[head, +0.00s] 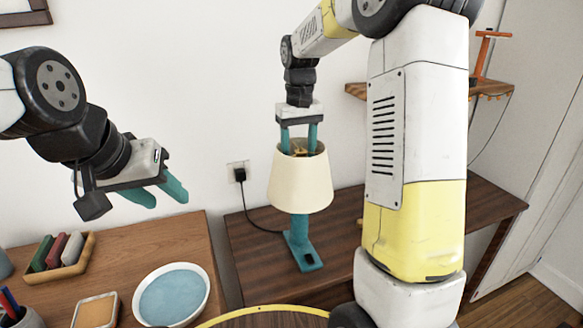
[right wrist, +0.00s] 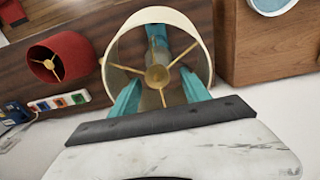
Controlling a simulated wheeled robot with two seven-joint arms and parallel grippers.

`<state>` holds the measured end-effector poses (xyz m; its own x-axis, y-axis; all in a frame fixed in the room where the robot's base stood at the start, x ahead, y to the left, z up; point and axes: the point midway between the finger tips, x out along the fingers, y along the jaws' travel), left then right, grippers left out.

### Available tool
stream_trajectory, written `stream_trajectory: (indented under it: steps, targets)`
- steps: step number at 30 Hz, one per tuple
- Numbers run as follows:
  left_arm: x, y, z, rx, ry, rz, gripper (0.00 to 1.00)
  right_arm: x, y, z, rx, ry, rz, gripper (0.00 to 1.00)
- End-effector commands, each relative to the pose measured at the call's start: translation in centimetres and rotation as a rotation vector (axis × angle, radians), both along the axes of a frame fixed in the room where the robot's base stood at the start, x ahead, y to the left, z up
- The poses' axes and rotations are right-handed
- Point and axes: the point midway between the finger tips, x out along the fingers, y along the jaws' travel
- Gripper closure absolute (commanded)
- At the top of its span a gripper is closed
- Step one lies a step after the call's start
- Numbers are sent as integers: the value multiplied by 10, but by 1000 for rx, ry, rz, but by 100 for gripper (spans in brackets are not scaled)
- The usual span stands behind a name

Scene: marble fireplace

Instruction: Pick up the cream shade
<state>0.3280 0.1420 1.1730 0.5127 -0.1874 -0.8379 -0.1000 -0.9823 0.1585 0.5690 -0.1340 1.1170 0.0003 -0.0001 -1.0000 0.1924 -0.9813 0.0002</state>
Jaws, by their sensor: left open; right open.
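The cream shade (head: 300,190) sits upright on a teal lamp base (head: 302,245) on the wooden bench. In the right wrist view the cream shade (right wrist: 112,72) is seen from above, with a gold three-armed fitting (right wrist: 157,75) inside its open top. My right gripper (head: 299,148) points down at the top of the shade, open, its teal fingertips at the rim. Whether the fingers touch the shade I cannot tell. My left gripper (head: 163,194) is open and empty, above the left table and apart from the lamp.
A blue-filled white bowl (head: 203,285), a tray of coloured blocks (head: 84,262) and a small tan dish (head: 96,311) stand on the left table. A black cord runs to a wall socket (head: 237,172). A red shade (right wrist: 70,45) and power strip (right wrist: 60,102) are near the lamp.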

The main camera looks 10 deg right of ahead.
Motion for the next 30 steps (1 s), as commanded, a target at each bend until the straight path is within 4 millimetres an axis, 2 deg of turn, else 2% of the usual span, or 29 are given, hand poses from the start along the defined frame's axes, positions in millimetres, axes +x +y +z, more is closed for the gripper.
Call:
stream_trajectory:
  steps: [5, 8, 14, 30]
  targets:
    - [0, 0, 0, 0, 0, 0, 56, 0, 0, 0, 0, 0, -1, 45]
    - [0, 0, 0, 0, 0, 0, 56, 0, 0, 0, 0, 0, -1, 61]
    - [0, 0, 0, 0, 0, 0, 56, 0, 0, 0, 0, 0, 0, 100]
    - [0, 0, 0, 0, 0, 0, 56, 0, 0, 0, 0, -1, 0, 100]
